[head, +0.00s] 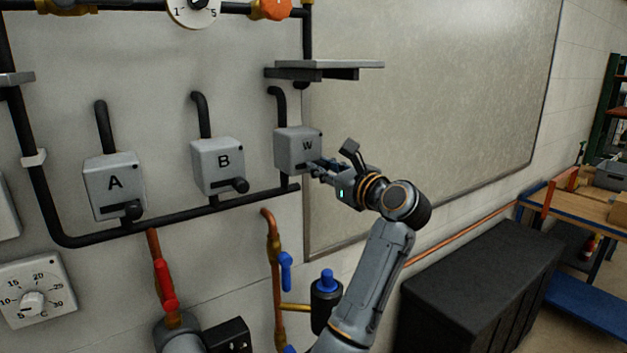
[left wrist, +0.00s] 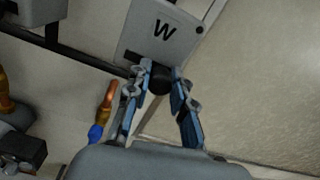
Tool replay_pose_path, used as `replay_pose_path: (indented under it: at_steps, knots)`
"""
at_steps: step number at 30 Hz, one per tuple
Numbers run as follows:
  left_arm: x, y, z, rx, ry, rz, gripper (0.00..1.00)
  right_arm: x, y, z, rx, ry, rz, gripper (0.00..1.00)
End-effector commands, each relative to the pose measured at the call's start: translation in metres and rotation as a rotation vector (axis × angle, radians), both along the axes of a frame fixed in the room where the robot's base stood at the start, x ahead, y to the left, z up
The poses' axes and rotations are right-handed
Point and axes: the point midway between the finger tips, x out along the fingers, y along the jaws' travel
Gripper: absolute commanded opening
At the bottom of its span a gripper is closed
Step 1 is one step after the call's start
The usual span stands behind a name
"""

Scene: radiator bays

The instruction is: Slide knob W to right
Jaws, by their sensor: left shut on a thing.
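Box W (head: 298,148) is a grey wall box marked W, and it also shows in the left wrist view (left wrist: 158,32). Its knob W (left wrist: 160,80) is a black round knob at the box's lower edge. My left gripper (left wrist: 160,84) is shut on knob W, one finger on each side of it. In the head view the left gripper (head: 315,167) reaches box W's lower right from the right, and its fingers hide most of the knob. I cannot tell exactly where the knob stands along its slot. My right gripper is in neither view.
Boxes A (head: 114,184) and B (head: 217,165), with black knobs, hang to the left. A grey shelf (head: 330,67) juts out above W. Pipes with a red handle (head: 164,285) and a blue handle (head: 285,270) stand below. A dark cabinet (head: 480,285) stands lower right.

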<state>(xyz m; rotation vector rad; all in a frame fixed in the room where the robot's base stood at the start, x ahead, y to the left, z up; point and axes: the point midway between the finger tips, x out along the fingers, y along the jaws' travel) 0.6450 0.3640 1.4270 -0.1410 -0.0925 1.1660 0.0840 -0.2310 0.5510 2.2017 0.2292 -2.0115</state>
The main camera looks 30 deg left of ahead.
Motion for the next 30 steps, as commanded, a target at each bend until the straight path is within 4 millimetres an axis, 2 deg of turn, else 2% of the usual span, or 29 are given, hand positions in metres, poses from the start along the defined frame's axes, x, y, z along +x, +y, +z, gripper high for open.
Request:
replay_pose_path:
  at_steps: [1, 11, 12, 15, 24, 30]
  knots:
    - [0.004, -0.002, -0.002, 0.002, 0.000, -0.002, 0.00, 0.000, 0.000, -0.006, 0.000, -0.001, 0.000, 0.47]
    - [0.007, -0.004, 0.001, 0.005, 0.001, -0.006, 0.00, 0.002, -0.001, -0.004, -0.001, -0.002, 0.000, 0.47]
    - [0.007, -0.004, 0.001, 0.005, 0.001, -0.007, 0.31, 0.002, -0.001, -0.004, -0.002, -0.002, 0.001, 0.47]
    - [0.007, -0.004, 0.001, 0.005, 0.001, -0.006, 0.47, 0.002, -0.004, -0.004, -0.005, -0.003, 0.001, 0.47]
    - [0.006, -0.006, 0.000, 0.003, 0.003, -0.006, 0.47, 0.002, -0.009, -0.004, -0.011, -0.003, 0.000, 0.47]
    - [-0.003, -0.030, -0.001, 0.002, 0.004, -0.008, 0.47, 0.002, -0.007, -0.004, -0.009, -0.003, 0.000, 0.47]
